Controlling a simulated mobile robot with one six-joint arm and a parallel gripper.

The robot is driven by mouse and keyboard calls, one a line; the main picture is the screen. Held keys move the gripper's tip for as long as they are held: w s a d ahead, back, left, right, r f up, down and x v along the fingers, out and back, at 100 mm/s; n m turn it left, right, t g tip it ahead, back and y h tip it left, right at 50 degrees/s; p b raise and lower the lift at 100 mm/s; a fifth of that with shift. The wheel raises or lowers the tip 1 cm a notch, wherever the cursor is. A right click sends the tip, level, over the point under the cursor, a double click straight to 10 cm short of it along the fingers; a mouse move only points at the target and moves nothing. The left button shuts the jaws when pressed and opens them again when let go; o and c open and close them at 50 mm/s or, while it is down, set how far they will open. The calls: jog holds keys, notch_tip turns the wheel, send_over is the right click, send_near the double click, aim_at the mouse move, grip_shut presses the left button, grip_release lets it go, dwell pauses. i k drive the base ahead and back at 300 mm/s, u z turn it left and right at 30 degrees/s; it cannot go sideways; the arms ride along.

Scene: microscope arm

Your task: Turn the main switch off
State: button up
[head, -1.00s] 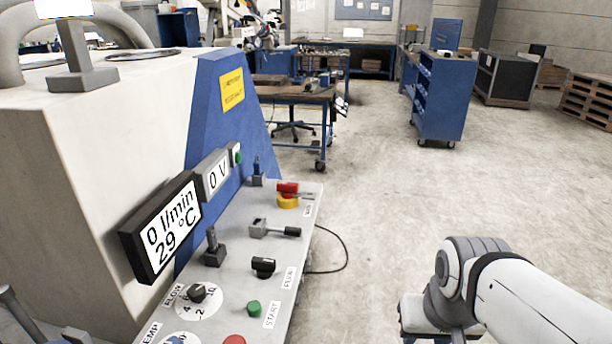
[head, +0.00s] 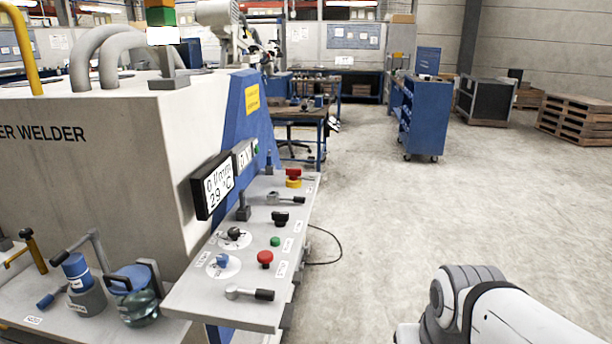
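A red-and-yellow switch (head: 293,176) sits at the far end of the sloped grey control panel (head: 228,309), and I take it to be the main switch. Its small label cannot be read clearly, and its exact handle position is too small to tell. My white arm (head: 495,322) shows at the bottom right, to the right of the panel and well apart from the switch. My gripper is out of view.
The panel also carries a grey lever (head: 285,199), a black knob (head: 280,218), a green button (head: 275,241), a red button (head: 265,257) and a near lever (head: 249,293). A cable (head: 332,251) lies on the floor. The floor (head: 400,215) to the right is clear.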

aim_at(296, 174)
jog(key=z, duration=0.25)
jog(key=i, duration=2.1)
jog(key=u, duration=0.65)
jog(key=k, duration=0.9)
jog(key=u, duration=0.2)
jog(key=i, duration=0.9)
jog(key=z, duration=0.05)
